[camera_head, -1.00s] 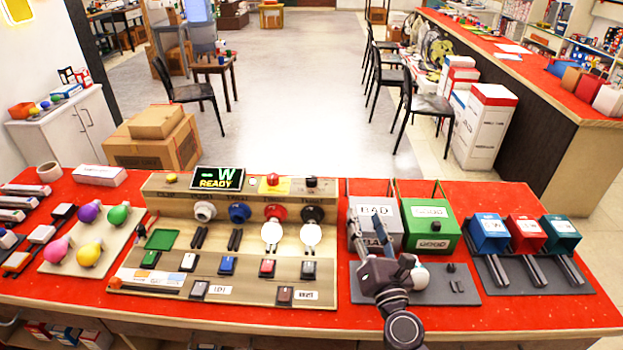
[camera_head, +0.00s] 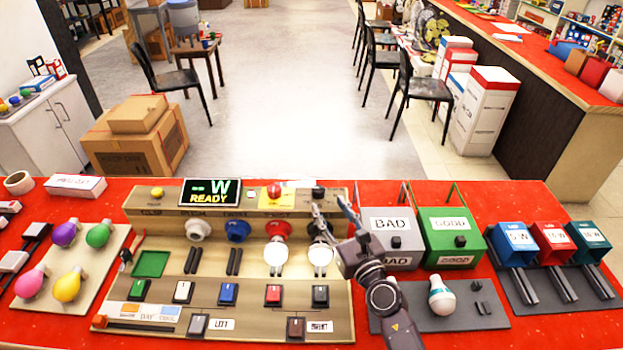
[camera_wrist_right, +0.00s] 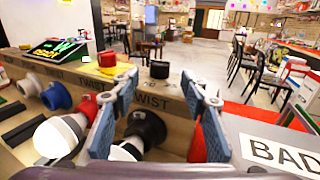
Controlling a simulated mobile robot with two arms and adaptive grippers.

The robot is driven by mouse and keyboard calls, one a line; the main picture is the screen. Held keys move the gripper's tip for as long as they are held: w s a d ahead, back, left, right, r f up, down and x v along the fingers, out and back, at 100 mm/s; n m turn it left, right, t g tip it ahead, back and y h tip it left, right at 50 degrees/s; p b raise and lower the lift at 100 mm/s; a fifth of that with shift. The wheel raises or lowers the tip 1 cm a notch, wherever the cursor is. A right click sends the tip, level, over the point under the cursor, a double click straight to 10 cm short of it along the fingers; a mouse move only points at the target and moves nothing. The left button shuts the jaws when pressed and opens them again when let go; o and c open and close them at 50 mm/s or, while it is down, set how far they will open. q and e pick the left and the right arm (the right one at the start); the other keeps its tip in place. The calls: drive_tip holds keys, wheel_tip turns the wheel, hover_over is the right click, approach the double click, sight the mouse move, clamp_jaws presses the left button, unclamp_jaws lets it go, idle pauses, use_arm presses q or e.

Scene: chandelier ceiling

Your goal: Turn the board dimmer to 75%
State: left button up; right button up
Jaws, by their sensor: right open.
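The wooden test board (camera_head: 160,216) stands on the red table. A small black knob (camera_head: 318,192) sits on its raised back ledge at the right end; this appears to be the dimmer, but its setting cannot be read. In the right wrist view the black knob (camera_wrist_right: 159,69) lies ahead, between and beyond the fingertips. My right gripper (camera_head: 333,204) is open and empty near the board's right end, above the black socket (camera_wrist_right: 146,128). Its blue-grey fingers show in the right wrist view (camera_wrist_right: 159,84), apart from the knob. My left gripper is not in view.
A red button (camera_head: 274,190) and a display reading "READY" (camera_head: 211,191) stand left of the knob. White bulbs sit in the red and black sockets. The grey BAD box (camera_head: 388,226) and green GOOD box (camera_head: 449,233) stand right. A loose bulb (camera_head: 441,296) lies in front.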

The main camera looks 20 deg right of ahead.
sight(321, 194)
drive_tip(key=shift+w, duration=0.55)
drive_tip(key=shift+w+a+r, duration=0.1)
drive_tip(key=shift+w+r, duration=0.05)
drive_tip(key=shift+w, duration=0.15)
drive_tip(key=shift+w+a+r, duration=0.1)
drive_tip(key=shift+w+r, duration=0.05)
drive_tip(key=shift+w, duration=0.85)
drive_tip(key=w, duration=0.3)
drive_tip(key=shift+w+a+f, duration=0.2)
drive_tip(key=shift+f, duration=0.05)
drive_tip(key=shift+w, duration=0.4)
